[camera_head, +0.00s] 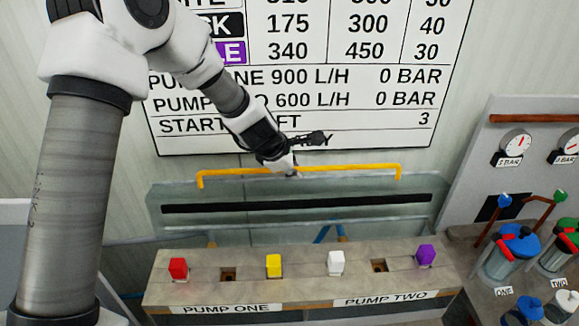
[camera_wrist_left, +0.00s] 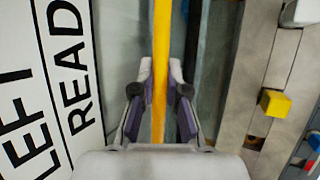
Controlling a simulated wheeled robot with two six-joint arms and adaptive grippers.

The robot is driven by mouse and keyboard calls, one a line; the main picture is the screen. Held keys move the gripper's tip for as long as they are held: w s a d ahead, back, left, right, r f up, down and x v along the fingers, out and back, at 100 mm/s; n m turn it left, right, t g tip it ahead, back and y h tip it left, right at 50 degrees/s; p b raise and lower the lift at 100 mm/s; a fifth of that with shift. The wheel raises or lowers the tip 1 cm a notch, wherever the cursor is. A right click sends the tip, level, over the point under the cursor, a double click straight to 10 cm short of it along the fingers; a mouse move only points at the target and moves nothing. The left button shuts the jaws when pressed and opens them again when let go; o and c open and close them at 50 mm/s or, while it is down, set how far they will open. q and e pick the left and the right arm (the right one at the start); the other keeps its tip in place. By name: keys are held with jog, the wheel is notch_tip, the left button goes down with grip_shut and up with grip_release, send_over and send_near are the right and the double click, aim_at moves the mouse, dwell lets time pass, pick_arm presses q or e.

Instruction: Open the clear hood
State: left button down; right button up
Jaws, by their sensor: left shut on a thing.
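The clear hood (camera_head: 300,222) is a see-through greenish panel behind the grey bench with the coloured blocks. It has a black strip across it and a yellow bar handle (camera_head: 350,168) along its upper edge. The hood appears raised, and the blocks in front of it are uncovered. My left gripper (camera_head: 291,171) is at the middle of the handle. In the left wrist view the yellow handle (camera_wrist_left: 162,60) runs between the fingers of the left gripper (camera_wrist_left: 160,82), which is shut on it. My right gripper is not in view.
The bench (camera_head: 205,292) holds red (camera_head: 178,268), yellow (camera_head: 273,265), white (camera_head: 336,262) and purple (camera_head: 426,255) blocks, with empty square sockets between. A wall chart (camera_head: 300,100) hangs behind my left arm. Gauges and a blue-topped canister (camera_head: 515,250) stand at right.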

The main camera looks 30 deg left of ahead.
pick_arm(q)
jog(key=shift+s+f, duration=0.1)
jog(key=shift+s, duration=0.05)
jog(key=c, duration=1.2)
grip_release()
jog(key=shift+r, duration=0.95)
notch_tip(320, 180, up, 8)
jog(key=shift+r, duration=0.15)
